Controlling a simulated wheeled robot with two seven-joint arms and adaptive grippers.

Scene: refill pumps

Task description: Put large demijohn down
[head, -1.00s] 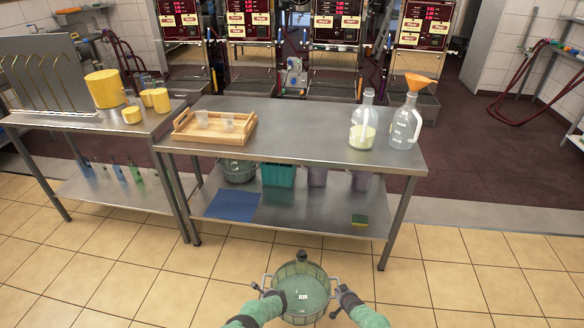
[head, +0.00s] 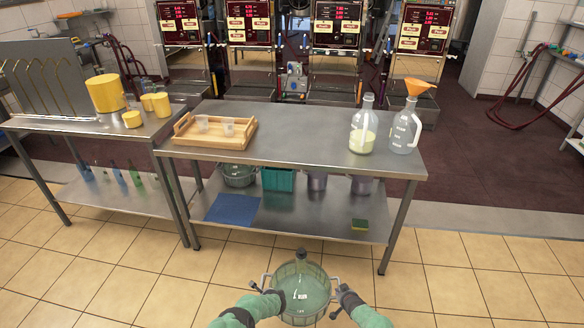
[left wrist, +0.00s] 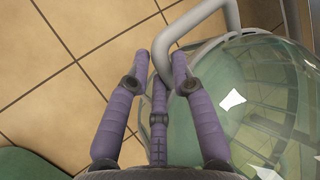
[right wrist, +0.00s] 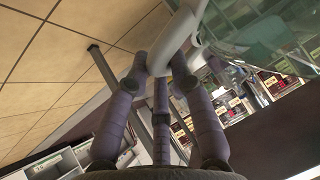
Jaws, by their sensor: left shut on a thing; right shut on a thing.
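The large demijohn (head: 303,290) is a greenish glass vessel with a dark stopper, in a grey basket frame with a handle on each side. It is held in front of me, before the table's near side, at the bottom of the head view. My left gripper (head: 268,290) is shut on its left handle, which also shows in the left wrist view (left wrist: 190,32). My right gripper (head: 342,290) is shut on its right handle, seen in the right wrist view (right wrist: 172,45). The demijohn looks upright. Whether its base touches anything is hidden.
A steel table (head: 290,145) stands ahead, with a wooden tray (head: 200,142) at left and two glass jugs (head: 362,140) at right, one with an orange funnel (head: 418,86). Its middle top is clear. The lower shelf (head: 300,218) holds a blue mat (head: 232,208), a sponge (head: 360,224) and several containers.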

